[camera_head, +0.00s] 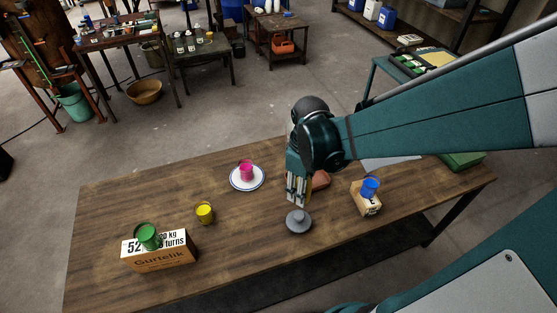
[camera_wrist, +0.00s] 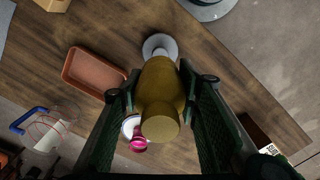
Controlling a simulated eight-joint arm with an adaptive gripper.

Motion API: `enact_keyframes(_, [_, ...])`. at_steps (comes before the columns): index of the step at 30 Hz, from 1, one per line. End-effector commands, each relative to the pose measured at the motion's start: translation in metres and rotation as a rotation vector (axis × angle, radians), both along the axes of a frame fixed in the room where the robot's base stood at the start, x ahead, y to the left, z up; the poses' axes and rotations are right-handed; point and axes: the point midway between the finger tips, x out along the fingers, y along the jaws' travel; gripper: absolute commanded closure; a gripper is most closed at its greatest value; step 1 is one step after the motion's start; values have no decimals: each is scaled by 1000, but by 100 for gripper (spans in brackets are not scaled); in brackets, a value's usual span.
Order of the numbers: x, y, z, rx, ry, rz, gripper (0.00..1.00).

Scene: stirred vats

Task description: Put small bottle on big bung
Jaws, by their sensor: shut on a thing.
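The small bottle (camera_wrist: 160,92) is mustard-yellow with a round end facing the wrist camera. My gripper (camera_wrist: 160,88) is shut on it, with a finger on each side. In the head view my gripper (camera_head: 297,198) points down over the table, and the bottle cannot be made out there. The big bung (camera_head: 299,222) is a grey disc with a raised knob, standing on the table just in front of my gripper. In the wrist view the bung (camera_wrist: 158,41) shows beyond the bottle's far end, partly hidden by it. I cannot tell whether they touch.
A terracotta tray (camera_wrist: 95,74) lies beside my gripper. A pink cup (camera_head: 246,170) stands on a white plate (camera_head: 236,185). A blue cup (camera_head: 370,187) sits on a small box (camera_head: 367,206); a green cup (camera_head: 148,236) sits on a carton (camera_head: 163,258). A yellow cup (camera_head: 205,212) stands left.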

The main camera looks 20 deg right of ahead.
Motion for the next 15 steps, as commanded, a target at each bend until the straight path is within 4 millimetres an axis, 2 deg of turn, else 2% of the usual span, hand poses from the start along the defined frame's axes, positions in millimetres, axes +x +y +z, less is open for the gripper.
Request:
enact_keyframes(8, [0,0,-4,0,0,0,83])
enact_keyframes(15, [1,0,-27,0,0,0,83])
